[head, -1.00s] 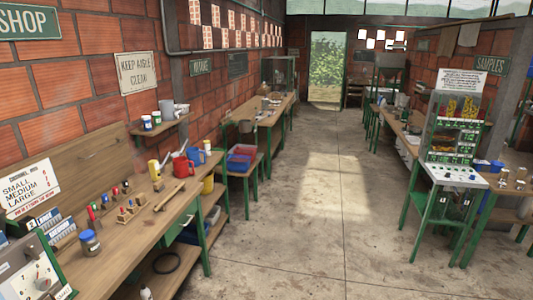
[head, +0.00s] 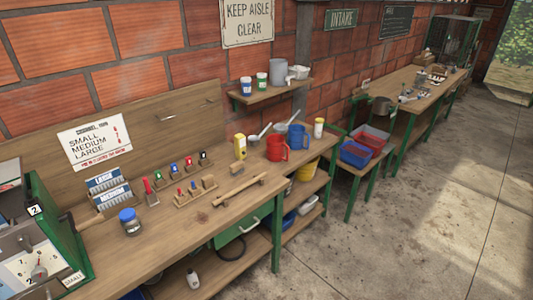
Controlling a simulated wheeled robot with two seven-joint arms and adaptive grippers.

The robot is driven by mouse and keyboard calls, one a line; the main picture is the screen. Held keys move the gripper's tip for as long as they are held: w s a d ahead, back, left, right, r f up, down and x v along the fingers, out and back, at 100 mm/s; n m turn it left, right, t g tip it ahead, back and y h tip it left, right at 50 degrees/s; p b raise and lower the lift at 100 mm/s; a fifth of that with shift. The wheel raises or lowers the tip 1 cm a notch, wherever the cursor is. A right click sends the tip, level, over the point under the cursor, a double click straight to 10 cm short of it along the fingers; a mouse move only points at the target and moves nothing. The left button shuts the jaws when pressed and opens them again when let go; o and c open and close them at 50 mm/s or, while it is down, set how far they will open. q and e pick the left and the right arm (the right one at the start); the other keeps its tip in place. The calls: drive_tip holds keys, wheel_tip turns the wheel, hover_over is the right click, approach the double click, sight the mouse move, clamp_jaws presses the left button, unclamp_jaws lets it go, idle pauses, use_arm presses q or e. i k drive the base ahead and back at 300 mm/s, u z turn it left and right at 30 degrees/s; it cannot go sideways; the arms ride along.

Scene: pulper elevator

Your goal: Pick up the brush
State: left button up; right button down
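No object is clearly recognizable as the brush at this size. A small wooden block (head: 237,168) lies on the workbench behind a long wooden piece (head: 240,189); I cannot tell whether either is a brush. The wooden workbench (head: 155,258) also bears a blue-lidded jar (head: 129,221), small racks of colored-handled tools (head: 194,188), a yellow bottle (head: 240,147), a red jug (head: 277,148) and a blue jug (head: 297,137). Neither of my grippers is in view.
A wall shelf (head: 270,93) holds cups and pots. A dial machine (head: 40,265) stands at the near left bench end. Red (head: 371,139) and blue (head: 355,154) bins sit on a low stand beyond the bench. The concrete floor (head: 430,230) at right is clear.

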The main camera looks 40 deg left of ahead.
sight(235, 169)
drive_tip(key=i, duration=3)
drive_tip(key=u, duration=2.35)
